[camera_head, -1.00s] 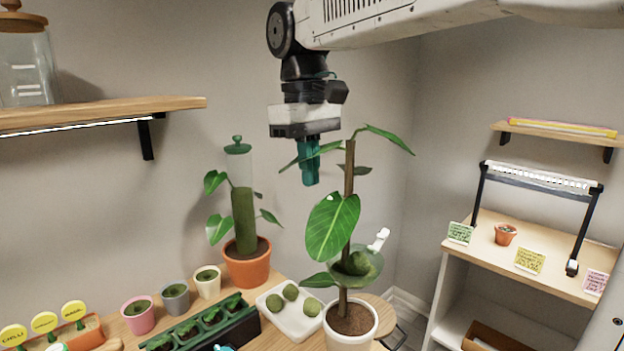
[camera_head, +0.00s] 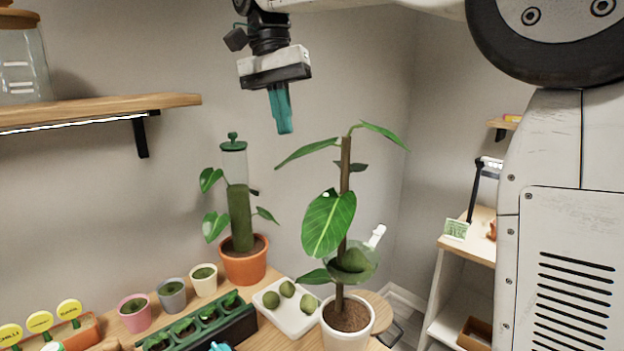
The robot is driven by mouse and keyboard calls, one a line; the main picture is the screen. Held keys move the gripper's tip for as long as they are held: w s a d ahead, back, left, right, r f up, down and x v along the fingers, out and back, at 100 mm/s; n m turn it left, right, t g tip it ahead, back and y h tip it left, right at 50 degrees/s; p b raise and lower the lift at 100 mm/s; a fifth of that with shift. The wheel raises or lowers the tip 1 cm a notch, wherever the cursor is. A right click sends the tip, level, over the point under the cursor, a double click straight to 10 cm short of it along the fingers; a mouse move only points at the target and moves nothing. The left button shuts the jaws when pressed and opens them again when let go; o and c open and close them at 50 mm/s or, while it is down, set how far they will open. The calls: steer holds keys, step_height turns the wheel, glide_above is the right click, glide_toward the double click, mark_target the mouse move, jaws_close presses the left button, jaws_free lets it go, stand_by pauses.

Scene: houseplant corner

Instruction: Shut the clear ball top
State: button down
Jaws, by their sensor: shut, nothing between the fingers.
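The clear ball (camera_head: 371,258) sits around the brown stem of the large-leaved plant (camera_head: 329,222) in the white pot (camera_head: 347,332). Dark green moss (camera_head: 352,261) fills its inside. A white tab (camera_head: 376,236) sticks up at the ball's upper right. The clear top is hard to make out, and I cannot tell how far open it stands. A big leaf hides part of the ball's left side. My gripper (camera_head: 281,112) has teal fingers, points down, is shut and empty, and hangs above and left of the ball, apart from the plant.
A potted plant with a clear moss tube (camera_head: 233,163) stands behind left. A white tray (camera_head: 299,321) with moss balls lies beside the white pot. Leaves (camera_head: 308,150) spread below and right of my gripper. A wall shelf (camera_head: 95,112) juts out at left.

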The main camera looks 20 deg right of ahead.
steer(key=r+m, duration=0.1)
steer(key=m, duration=0.5)
glide_above(312, 207)
steer(key=f, duration=1)
steer(key=shift+w+a+f, duration=0.1)
steer(key=shift+w+a, duration=0.1)
steer(key=shift+w, duration=0.2)
steer(key=shift+s+d+f, duration=0.2)
steer(key=shift+s, duration=0.25)
